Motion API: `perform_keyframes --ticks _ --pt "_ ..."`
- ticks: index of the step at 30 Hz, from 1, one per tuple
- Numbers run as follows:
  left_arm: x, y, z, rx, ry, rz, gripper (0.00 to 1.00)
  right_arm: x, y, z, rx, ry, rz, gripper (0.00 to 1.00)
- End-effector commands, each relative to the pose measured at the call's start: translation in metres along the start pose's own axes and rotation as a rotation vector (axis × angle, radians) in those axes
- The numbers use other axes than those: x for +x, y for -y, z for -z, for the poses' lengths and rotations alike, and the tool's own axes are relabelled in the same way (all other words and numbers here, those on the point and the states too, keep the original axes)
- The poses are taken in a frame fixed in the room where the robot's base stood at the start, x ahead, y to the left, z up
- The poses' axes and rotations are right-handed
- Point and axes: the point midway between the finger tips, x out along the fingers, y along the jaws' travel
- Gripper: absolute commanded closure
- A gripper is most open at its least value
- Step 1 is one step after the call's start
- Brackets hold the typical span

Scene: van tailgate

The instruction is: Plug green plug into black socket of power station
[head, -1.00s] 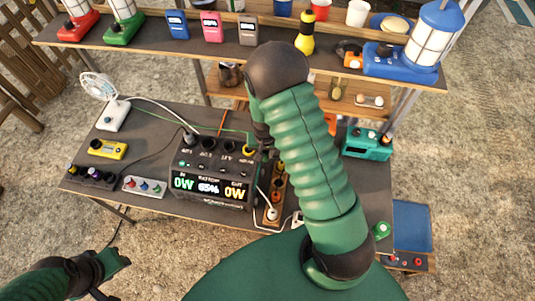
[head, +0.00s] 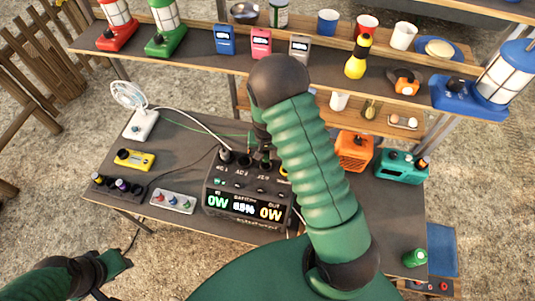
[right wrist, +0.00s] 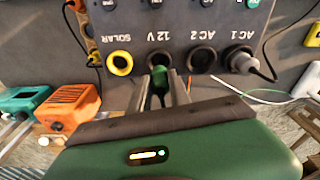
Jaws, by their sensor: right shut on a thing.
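The power station (head: 248,200) is a dark box on the table, its display lit at 65%. In the right wrist view its socket panel (right wrist: 205,25) shows upside down: a yellow SOLAR socket (right wrist: 120,63), a black 12 V socket (right wrist: 156,57), a black AC 2 socket (right wrist: 203,59), and AC 1 with a grey plug (right wrist: 243,61) in it. My right gripper (right wrist: 163,90) is shut on the green plug (right wrist: 160,80), close in front of the 12 V socket; I cannot tell whether they touch. My left gripper (head: 118,265) is low at the left, away from the table; its jaws are unclear.
A white fan (head: 135,105), a yellow meter (head: 135,159) and a switch strip (head: 173,201) lie left of the station. An orange box (head: 354,151) and a teal box (head: 402,166) stand right. A shelf (head: 200,42) with lanterns and cups runs behind.

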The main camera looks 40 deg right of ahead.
Motion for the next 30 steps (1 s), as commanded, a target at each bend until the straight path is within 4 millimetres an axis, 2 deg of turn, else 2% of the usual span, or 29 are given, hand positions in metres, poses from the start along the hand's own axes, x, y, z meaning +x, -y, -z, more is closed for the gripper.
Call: perform_keyframes --ticks 13,22,30 --pt "0.000 0.000 0.000 0.000 0.000 0.000 0.64 0.001 -0.002 0.001 0.001 0.000 0.001 1.00" --pt "0.018 0.000 -0.004 0.000 0.000 0.000 0.64 0.023 0.001 -0.001 0.000 0.001 -0.002 1.00" --pt "0.017 0.000 -0.004 0.000 0.000 0.000 0.64 0.022 0.000 0.000 0.001 -0.001 0.000 1.00"
